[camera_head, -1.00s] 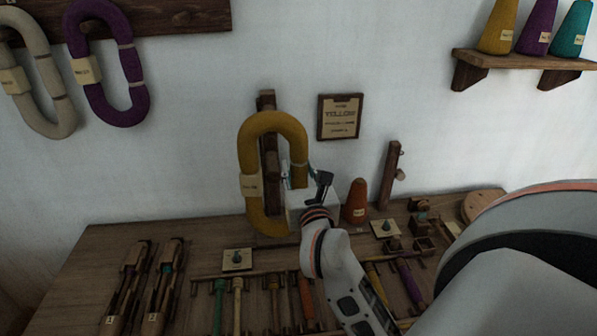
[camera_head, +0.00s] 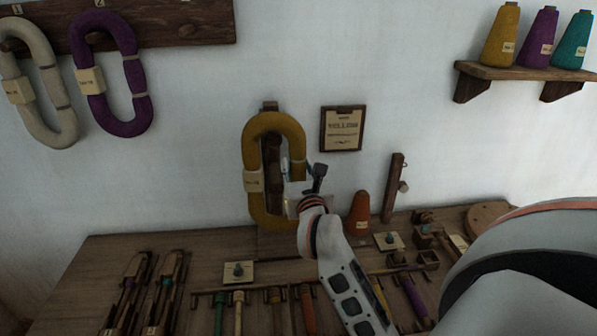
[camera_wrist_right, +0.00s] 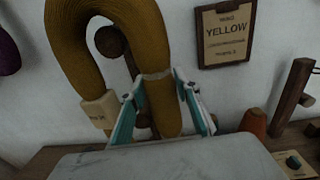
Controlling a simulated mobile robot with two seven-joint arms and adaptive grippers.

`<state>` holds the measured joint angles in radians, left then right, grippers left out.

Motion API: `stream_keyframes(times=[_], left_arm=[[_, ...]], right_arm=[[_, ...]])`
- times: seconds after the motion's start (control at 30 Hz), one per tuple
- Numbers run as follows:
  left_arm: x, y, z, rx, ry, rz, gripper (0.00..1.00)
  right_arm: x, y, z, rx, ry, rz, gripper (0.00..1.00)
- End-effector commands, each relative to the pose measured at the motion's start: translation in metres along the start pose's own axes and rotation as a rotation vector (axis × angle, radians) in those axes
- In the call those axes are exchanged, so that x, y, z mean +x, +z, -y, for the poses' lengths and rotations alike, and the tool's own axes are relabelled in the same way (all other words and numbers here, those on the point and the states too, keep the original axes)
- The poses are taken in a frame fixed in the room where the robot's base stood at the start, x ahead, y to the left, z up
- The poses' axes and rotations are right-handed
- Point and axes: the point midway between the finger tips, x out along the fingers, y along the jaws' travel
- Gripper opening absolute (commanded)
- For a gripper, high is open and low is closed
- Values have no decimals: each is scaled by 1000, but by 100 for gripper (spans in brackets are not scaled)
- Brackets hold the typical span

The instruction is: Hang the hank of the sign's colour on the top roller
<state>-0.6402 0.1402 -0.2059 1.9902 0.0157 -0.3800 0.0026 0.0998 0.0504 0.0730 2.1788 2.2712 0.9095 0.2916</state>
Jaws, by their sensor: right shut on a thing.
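The yellow hank (camera_head: 253,150) is a thick upright loop with a pale label at its left side. In the head view it stands in front of the wooden roller stand (camera_head: 271,106). My right gripper (camera_head: 294,178) is shut on the right strand of the hank; in the right wrist view its teal fingers lie either side of the yellow strand (camera_wrist_right: 162,104). A round roller end (camera_wrist_right: 110,41) shows through the loop. I cannot tell whether the hank rests on it. The framed sign (camera_head: 342,128) reads YELLOW in the wrist view (camera_wrist_right: 227,33). My left gripper is not in view.
A cream hank (camera_head: 36,80) and a purple hank (camera_head: 110,72) hang from the wall rail (camera_head: 180,22). An orange cone (camera_head: 359,213) and a wooden post (camera_head: 392,188) stand right of my gripper. Shuttles and several bobbins crowd the table's front. A shelf (camera_head: 520,72) bears cones.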

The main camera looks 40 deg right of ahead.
Motion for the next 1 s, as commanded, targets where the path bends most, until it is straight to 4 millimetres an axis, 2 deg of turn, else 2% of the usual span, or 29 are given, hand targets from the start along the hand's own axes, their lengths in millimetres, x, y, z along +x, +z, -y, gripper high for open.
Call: stream_keyframes(times=[0.83,1.0], left_arm=[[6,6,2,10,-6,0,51],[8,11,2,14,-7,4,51]], right_arm=[[61,-1,3,0,-1,2,6],[68,-10,4,-2,0,-1,6]])
